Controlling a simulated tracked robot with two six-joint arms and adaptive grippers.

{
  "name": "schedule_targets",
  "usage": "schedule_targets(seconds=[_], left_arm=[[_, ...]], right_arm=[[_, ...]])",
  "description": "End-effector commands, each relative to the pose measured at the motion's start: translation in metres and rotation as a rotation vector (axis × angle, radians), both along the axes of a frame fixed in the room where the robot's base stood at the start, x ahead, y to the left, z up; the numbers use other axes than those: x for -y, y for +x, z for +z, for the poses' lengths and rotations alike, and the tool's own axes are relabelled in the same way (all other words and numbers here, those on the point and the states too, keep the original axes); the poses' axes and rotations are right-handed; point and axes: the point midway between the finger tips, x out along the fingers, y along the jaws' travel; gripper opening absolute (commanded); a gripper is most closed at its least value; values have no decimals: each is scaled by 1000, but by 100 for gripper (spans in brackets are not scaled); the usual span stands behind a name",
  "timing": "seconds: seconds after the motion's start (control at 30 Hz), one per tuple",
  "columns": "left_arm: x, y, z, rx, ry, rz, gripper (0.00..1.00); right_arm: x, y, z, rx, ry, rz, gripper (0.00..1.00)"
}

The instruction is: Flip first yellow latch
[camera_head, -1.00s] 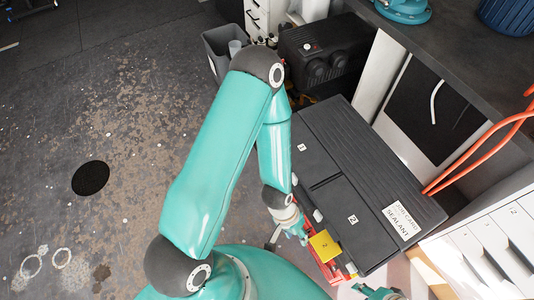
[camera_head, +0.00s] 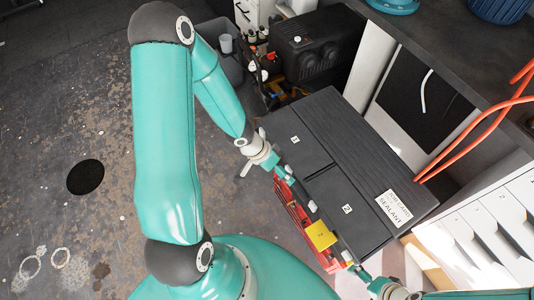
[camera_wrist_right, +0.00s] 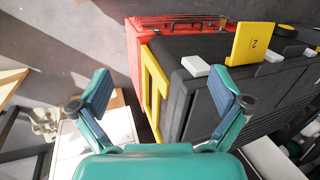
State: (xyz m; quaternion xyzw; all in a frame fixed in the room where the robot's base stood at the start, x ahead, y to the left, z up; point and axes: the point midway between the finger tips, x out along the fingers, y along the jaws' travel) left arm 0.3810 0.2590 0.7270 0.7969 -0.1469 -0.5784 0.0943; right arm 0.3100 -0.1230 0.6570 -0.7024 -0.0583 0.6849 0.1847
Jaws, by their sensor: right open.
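A black case (camera_head: 330,160) with lid panels labelled 1 and 2 stands at the centre right, with a red rack (camera_head: 292,222) along its near left side. A yellow latch marked 2 (camera_head: 320,235) sticks out beside panel 2; it also shows in the right wrist view (camera_wrist_right: 250,43). No latch marked 1 can be made out. My left gripper (camera_head: 284,174) is at the case edge beside panel 1, its jaws too small to judge. My right gripper (camera_head: 364,276) is at the case's near end; in the wrist view it is open and empty (camera_wrist_right: 160,92).
A yellow frame (camera_wrist_right: 153,88) is on the case's end, in front of my right fingers. White drawers (camera_head: 480,245) and orange hoses (camera_head: 475,125) are at the right. A black machine (camera_head: 315,45) and grey bin (camera_head: 222,55) stand behind. The floor at left is clear.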

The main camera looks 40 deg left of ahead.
Motion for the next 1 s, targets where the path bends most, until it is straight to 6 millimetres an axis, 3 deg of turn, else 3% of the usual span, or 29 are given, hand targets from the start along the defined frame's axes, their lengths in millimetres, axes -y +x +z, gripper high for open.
schedule_targets(seconds=[0.03,0.2,0.3,0.4,0.67,1.0], left_arm=[[-25,2,13,34,46,-16,100],[-91,-1,39,96,193,-86,100],[-116,-4,49,112,259,-111,100],[-129,-6,53,119,295,-127,100],[-131,0,32,122,310,-139,100],[-124,22,-26,121,308,-142,100]], right_arm=[[0,0,3,0,0,0,100],[0,0,7,0,0,0,100],[0,0,8,0,0,0,100],[0,0,7,0,0,0,100],[0,0,-14,0,0,0,100],[0,0,-65,0,0,0,100]])
